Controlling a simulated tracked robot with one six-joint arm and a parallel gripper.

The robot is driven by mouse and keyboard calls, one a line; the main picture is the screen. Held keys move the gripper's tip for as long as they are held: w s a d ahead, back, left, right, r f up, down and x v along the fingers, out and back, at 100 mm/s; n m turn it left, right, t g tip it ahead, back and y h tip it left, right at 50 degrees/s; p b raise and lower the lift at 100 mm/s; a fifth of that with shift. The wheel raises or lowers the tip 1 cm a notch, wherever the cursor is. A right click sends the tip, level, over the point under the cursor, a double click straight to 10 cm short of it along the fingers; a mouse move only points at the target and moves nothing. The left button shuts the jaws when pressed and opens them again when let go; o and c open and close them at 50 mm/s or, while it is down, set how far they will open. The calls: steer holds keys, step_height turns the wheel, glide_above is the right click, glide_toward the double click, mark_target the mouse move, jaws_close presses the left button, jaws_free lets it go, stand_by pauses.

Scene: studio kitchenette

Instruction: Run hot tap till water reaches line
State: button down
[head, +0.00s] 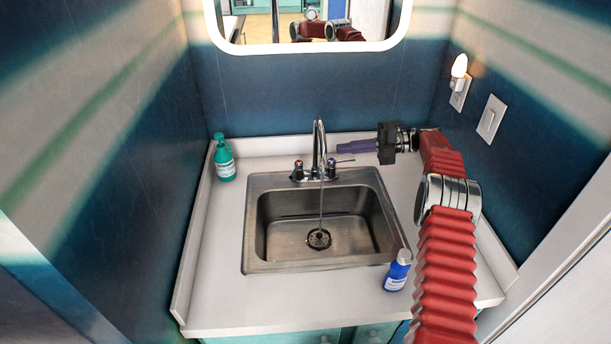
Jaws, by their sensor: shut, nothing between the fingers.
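The chrome tap spout (319,140) stands behind the steel sink (262,258). A thin stream of water (321,208) falls from it to the drain (318,239). The left tap handle (298,170) has a small red mark on top. The right tap handle (342,162) has its lever pointing right. My gripper (340,149) is shut and empty, its purple fingers pointing left, just behind and above the right lever in the picture. I cannot tell whether they touch. I see no fill line and no standing water in the basin.
A teal bottle (223,160) stands at the counter's back left. A blue bottle (396,274) stands at the sink's front right corner, close to my arm. Walls close in the counter (215,285) left, back and right. A lit night light (459,68) is on the right wall.

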mark_target(295, 170)
steer(key=s+f+n+t+h, duration=0.1)
steer(key=s+f+n+t, duration=0.3)
steer(key=n, duration=1.1)
step_height(295, 170, down, 2)
steer(key=shift+s+f+h, duration=0.1)
steer(key=shift+s+h, duration=0.3)
steer(key=shift+s, duration=0.4)
steer(key=shift+a, duration=0.1)
steer(key=x, duration=1.4)
steer(key=shift+w, duration=0.15)
